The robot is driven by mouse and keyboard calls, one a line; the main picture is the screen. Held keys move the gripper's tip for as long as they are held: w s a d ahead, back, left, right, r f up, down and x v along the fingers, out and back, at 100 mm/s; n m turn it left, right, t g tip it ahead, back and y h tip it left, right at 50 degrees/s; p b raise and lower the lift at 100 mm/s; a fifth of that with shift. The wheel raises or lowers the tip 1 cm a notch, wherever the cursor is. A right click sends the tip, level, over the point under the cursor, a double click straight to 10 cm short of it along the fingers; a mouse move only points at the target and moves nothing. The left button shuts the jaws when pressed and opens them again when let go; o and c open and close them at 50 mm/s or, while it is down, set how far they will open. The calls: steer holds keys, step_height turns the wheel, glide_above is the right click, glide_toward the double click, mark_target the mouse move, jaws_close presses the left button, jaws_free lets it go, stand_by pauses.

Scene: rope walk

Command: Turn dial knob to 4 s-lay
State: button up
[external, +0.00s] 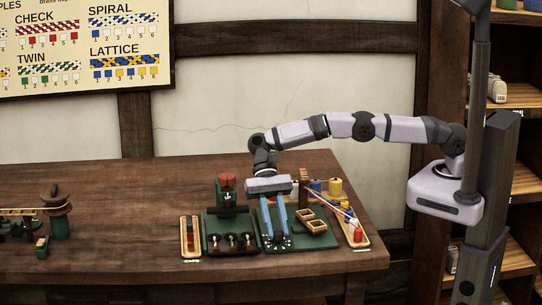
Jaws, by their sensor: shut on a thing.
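My gripper (277,238) points down with its two blue fingers at a small dial on a green panel (262,214) near the table's front right. It is shut on the dial knob, which is mostly hidden between the fingertips. Small white marks show around the fingertips on the dial face (275,247). They are too small to read, so I cannot tell which setting the knob is at.
To the left stands another green panel (212,218) with dark round parts in front and a red-topped post (227,186). A narrow wooden tray (184,222) lies beside it.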

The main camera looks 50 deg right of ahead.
steer(key=shift+a+r+n, duration=0.15)
steer(key=shift+r+n, duration=0.05)
steer(key=shift+n, duration=0.1)
stand_by(0.5)
steer(key=o, duration=0.9)
steer(key=shift+o, duration=0.7)
steer(key=shift+h, duration=0.3)
steer(key=shift+f+b, duration=0.1)
steer(key=shift+b, duration=0.2)
steer(key=shift+r, duration=0.55)
step_height(320, 180, up, 9)
steer(key=p, duration=0.5)
steer(key=shift+p, duration=0.4)
